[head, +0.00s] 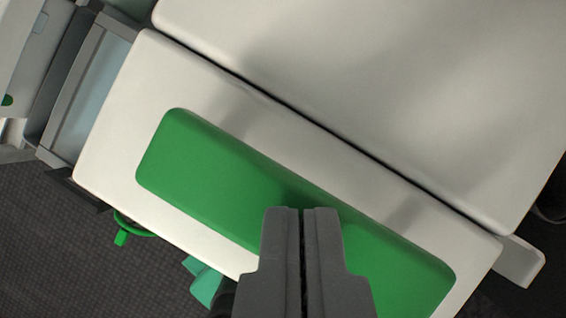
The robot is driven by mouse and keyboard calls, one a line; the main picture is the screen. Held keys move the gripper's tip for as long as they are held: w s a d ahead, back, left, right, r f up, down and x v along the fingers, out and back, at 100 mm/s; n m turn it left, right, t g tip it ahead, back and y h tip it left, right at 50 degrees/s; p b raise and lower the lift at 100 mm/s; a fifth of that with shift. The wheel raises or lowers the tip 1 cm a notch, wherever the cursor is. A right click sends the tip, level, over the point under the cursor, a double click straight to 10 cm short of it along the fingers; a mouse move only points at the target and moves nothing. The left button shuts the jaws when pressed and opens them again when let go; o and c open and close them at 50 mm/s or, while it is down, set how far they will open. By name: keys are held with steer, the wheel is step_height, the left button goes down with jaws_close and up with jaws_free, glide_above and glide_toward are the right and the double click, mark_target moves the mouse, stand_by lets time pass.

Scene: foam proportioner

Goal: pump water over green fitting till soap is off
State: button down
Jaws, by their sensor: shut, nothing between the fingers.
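My gripper (302,212) is shut and empty, in the lower middle of the head view. Its fingertips lie in front of a long green pad (215,165) set in a white panel (120,125); I cannot tell if they touch it. A small bright green ring with a tab (122,238) shows below the panel's left edge, partly hidden by it. A teal-green part (204,281) shows below the panel beside a dark round piece. I cannot tell which of these is the green fitting. No water or soap shows.
A large white surface (400,80) lies beyond a dark seam along the panel. A grey-framed bin or tray with a pale bluish inside (88,95) stands at upper left. Dark textured floor (60,250) is open at lower left. A white tab (522,260) sticks out at right.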

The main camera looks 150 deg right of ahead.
steer(key=shift+f+b, duration=0.65)
steer(key=shift+f, duration=0.35)
steer(key=shift+r+p, duration=1.75)
steer(key=shift+r, duration=0.7)
step_height(320, 180, up, 6)
steer(key=p, duration=0.4)
steer(key=shift+p, duration=0.3)
steer(key=shift+d, duration=0.1)
